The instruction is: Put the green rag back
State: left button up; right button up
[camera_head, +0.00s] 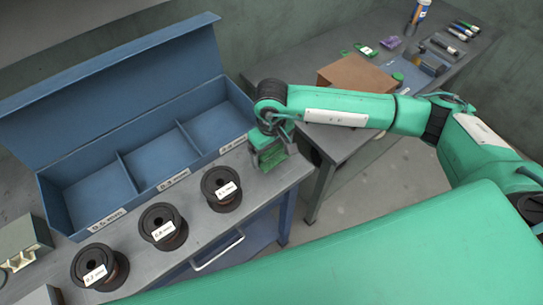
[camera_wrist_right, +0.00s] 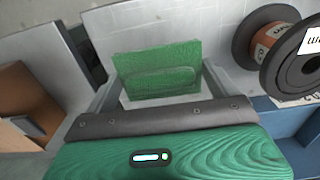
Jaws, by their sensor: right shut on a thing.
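My right gripper (camera_head: 268,152) is over the right end of the grey bench, beside the right end of the blue box. It is shut on the green rag (camera_head: 273,160). I cannot tell whether the rag touches the bench top. My left gripper is not in view.
Three dark spools (camera_head: 221,188) with white labels stand in a row in front of the open, empty blue compartment box (camera_head: 73,184). A second bench (camera_head: 340,135) at the right carries a cardboard box (camera_head: 355,78), a purple item (camera_head: 390,42), markers and a bottle (camera_head: 417,15). Floor separates the benches.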

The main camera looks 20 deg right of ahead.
aim_at(272, 161)
notch_tip(272, 161, down, 4)
jog(key=shift+f+p, duration=0.25)
jog(key=shift+p, duration=0.35)
jog(key=shift+f, duration=0.1)
jog(key=shift+f+b, duration=0.1)
jog(key=shift+b, duration=0.2)
jog(key=o, duration=0.7)
